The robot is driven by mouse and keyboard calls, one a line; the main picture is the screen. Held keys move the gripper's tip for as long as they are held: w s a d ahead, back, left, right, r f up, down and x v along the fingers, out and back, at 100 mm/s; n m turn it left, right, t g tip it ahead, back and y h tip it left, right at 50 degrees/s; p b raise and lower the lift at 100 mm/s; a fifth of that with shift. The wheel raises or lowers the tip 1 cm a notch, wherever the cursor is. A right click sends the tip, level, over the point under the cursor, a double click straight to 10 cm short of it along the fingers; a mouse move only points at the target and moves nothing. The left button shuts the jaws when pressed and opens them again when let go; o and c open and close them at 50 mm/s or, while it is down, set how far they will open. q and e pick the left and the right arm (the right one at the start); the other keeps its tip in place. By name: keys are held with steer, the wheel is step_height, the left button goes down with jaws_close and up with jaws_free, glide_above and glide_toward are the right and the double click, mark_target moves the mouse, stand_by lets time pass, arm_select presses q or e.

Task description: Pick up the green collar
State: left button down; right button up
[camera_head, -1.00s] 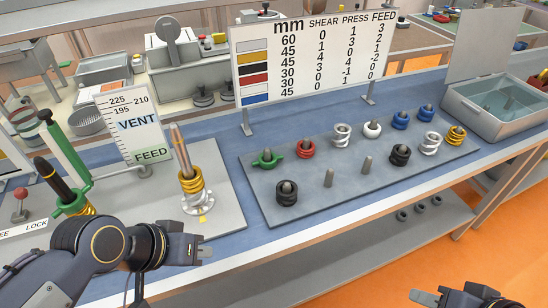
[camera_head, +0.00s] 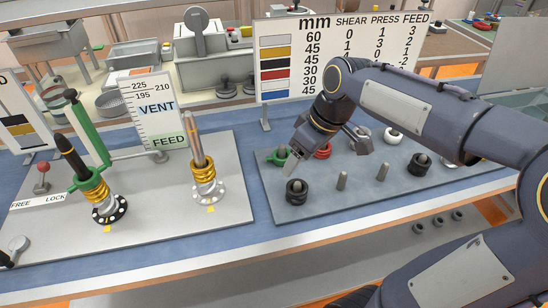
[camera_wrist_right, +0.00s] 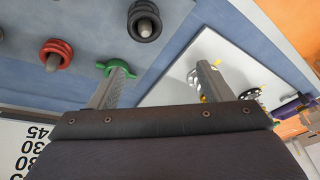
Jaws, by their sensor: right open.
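The green collar (camera_head: 280,157) sits on a peg at the back left of the grey peg board (camera_head: 318,205). My right gripper (camera_head: 328,155) is open and empty above the board, with one finger close beside the collar in the head view. In the right wrist view, the green collar (camera_wrist_right: 116,66) shows just past the tip of the left finger, which hides part of it. It is not between the fingers of the open gripper (camera_wrist_right: 162,72). I cannot tell whether the finger touches it. My left gripper is not in view.
A black collar (camera_head: 296,191) stands in front and a red collar (camera_head: 323,150) to the right. Bare pegs (camera_head: 342,180) stand nearby. To the left, a plate holds two posts with yellow rings (camera_head: 205,170) and a green lever (camera_head: 90,135). A number sign (camera_head: 285,60) stands behind.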

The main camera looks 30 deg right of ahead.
mark_target(282, 150)
steer(key=w+d+f+n+g, duration=0.1)
steer(key=w+n, duration=0.1)
steer(key=w, duration=0.3)
steer(key=w+d+f+n+h, duration=0.1)
steer(key=w+f, duration=0.1)
steer(key=w, duration=0.2)
steer(key=w+d+f+n+g+h, duration=0.1)
steer(key=w+n, duration=0.1)
steer(key=w, duration=0.3)
steer(key=shift+w+d+f+n+g, duration=0.2)
steer(key=shift+w+f+n+g, duration=0.1)
steer(key=shift+w+f, duration=0.1)
steer(key=f, duration=0.8)
steer(key=shift+w+d+f, duration=0.1)
steer(key=shift+w, duration=0.1)
steer(key=c, duration=1.2)
